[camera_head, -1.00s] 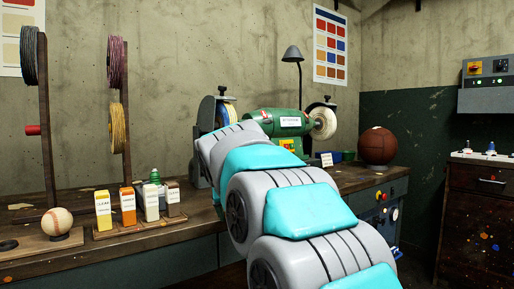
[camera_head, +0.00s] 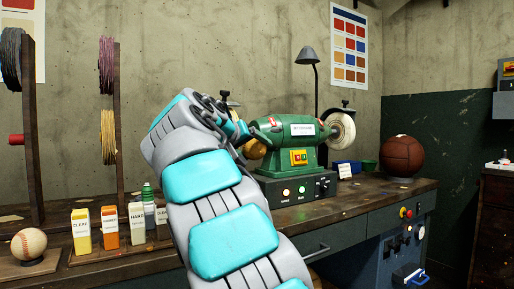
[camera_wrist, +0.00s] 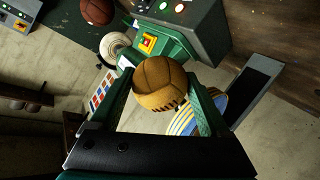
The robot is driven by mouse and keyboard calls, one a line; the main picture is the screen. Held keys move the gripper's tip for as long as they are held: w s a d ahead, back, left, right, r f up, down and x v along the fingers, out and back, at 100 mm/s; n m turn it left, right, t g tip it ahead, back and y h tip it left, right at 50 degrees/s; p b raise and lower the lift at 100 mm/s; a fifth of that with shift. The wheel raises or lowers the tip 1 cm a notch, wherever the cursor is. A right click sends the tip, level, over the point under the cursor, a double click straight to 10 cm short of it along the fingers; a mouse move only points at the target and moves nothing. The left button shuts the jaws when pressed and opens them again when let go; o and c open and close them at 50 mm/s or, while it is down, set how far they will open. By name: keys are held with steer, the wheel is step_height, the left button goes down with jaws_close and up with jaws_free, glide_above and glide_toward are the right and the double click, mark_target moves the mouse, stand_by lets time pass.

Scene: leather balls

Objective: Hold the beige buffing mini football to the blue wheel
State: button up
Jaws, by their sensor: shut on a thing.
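The mini football (camera_wrist: 160,84), tan-brown with dark lacing, sits between the fingers of my gripper (camera_wrist: 158,82) in the wrist view. My gripper is shut on it. In the head view the ball (camera_head: 255,149) shows at the left end of the green buffing machine (camera_head: 299,134), partly behind my gripper (camera_head: 247,141). The blue wheel (camera_wrist: 187,122), striped with yellow and white, lies below right of the ball in the wrist view, partly behind the right finger. Whether ball and wheel touch I cannot tell. In the head view my arm mostly hides that wheel.
A white wheel (camera_head: 341,131) is on the machine's right end. A brown ball (camera_head: 402,157) rests at the bench's right. Several small bottles (camera_head: 110,228) and a baseball (camera_head: 29,244) stand at left. A lamp (camera_head: 307,56) rises behind the machine.

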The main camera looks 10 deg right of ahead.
mark_target(246, 145)
steer(key=w+a+p, duration=0.2)
steer(key=w+p, duration=0.2)
steer(key=w, duration=0.1)
steer(key=shift+w+r, duration=0.35)
steer(key=shift+r, duration=0.1)
steer(key=shift+w+a+r+p, duration=0.2)
steer(key=shift+w+p, duration=0.45)
steer(key=shift+p, duration=0.25)
stand_by(1.3)
steer(key=shift+s+f, duration=0.1)
stand_by(0.3)
steer(key=s+b, duration=0.1)
steer(key=b, duration=0.1)
steer(key=s+d+b, duration=0.1)
steer(key=shift+s+f, duration=0.25)
steer(key=shift+s, duration=0.1)
steer(key=shift+s+d+f+b, duration=0.1)
steer(key=shift+s+d+b, duration=0.1)
steer(key=shift+s+b, duration=0.35)
steer(key=shift+s+d+f+b, duration=0.15)
steer(key=shift+s+d+b, duration=0.2)
steer(key=shift+s, duration=0.35)
steer(key=shift+s+d+f+b, duration=0.1)
steer(key=shift+s+b, duration=0.4)
steer(key=shift+s, duration=0.1)
steer(key=shift+r, duration=0.1)
steer(key=shift+s, duration=0.1)
